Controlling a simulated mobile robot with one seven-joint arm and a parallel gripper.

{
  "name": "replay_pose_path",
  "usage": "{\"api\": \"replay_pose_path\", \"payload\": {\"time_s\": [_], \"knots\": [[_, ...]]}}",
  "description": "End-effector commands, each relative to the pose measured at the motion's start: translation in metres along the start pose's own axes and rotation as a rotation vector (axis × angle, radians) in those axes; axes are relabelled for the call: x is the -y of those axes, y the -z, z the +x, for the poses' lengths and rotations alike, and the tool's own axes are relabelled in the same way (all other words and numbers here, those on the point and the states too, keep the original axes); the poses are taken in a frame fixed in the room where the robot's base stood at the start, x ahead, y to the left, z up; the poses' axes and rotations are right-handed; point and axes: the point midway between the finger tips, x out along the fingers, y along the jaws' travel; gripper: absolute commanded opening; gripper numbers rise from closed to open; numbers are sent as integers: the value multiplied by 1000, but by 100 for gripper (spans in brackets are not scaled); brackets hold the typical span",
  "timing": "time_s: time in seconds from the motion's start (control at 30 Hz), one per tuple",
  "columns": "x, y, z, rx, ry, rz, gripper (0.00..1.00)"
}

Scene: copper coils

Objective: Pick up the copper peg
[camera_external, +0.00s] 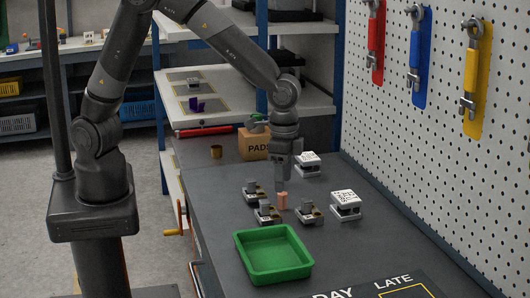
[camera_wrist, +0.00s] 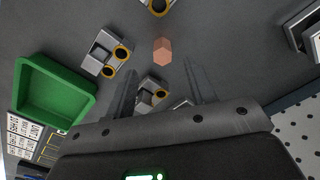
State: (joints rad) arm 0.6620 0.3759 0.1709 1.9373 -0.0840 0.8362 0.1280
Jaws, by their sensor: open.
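The copper peg (camera_external: 283,201) is a small pinkish-orange block standing on the dark grey bench, among several small grey metal fixtures (camera_external: 265,212). In the wrist view the copper peg (camera_wrist: 163,51) stands just beyond the fingertips, roughly in line with the gap between them. My gripper (camera_external: 281,184) points down close above the peg. In the wrist view my gripper (camera_wrist: 160,72) has its two fingers apart with nothing gripped. Whether a fingertip touches the peg cannot be told.
A green tray (camera_external: 238,250) stands in front of the fixtures. Two blocks with printed white tops (camera_external: 346,198) (camera_external: 308,158) stand to the right and behind. A "PADS" carton (camera_external: 253,146) is at the back. A pegboard wall with wrenches (camera_external: 472,68) borders the bench's right side.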

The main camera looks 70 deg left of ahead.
Motion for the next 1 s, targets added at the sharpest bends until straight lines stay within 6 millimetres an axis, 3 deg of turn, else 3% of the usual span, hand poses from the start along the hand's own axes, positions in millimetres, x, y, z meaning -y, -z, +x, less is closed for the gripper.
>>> {"api": "replay_pose_path", "payload": {"time_s": [0.17,0.43,0.73,1.0], "knots": [[1,0,13,0,0,-2,51],[4,-2,52,2,0,-2,51],[4,-1,57,-1,0,-1,51],[4,-1,57,-1,0,-1,30]]}}
